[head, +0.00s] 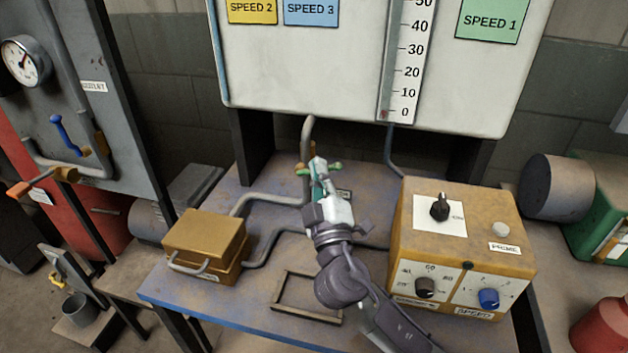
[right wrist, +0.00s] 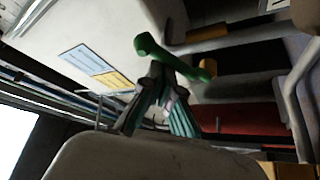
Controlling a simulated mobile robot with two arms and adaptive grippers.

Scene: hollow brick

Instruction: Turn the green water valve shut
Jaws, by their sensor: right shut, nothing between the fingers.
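The green valve handle (head: 336,167) sits on a pipe fitting at the back of the blue table, below the gauge board. In the right wrist view the green handle (right wrist: 172,59) is a bar with a rounded end, lying crosswise just beyond my fingertips. My right gripper (head: 319,172) reaches in from the front and covers the middle of the handle in the head view. Its fingers (right wrist: 160,72) are shut with nothing between them, close to the handle's middle. I cannot tell whether they touch it. My left gripper is not in view.
An orange control box (head: 470,215) with knobs stands right of my arm. A brass-coloured box (head: 205,235) with pipes is on the left. A rectangular frame (head: 290,298) lies on the blue table (head: 190,300). The white board (head: 300,60) rises behind the valve.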

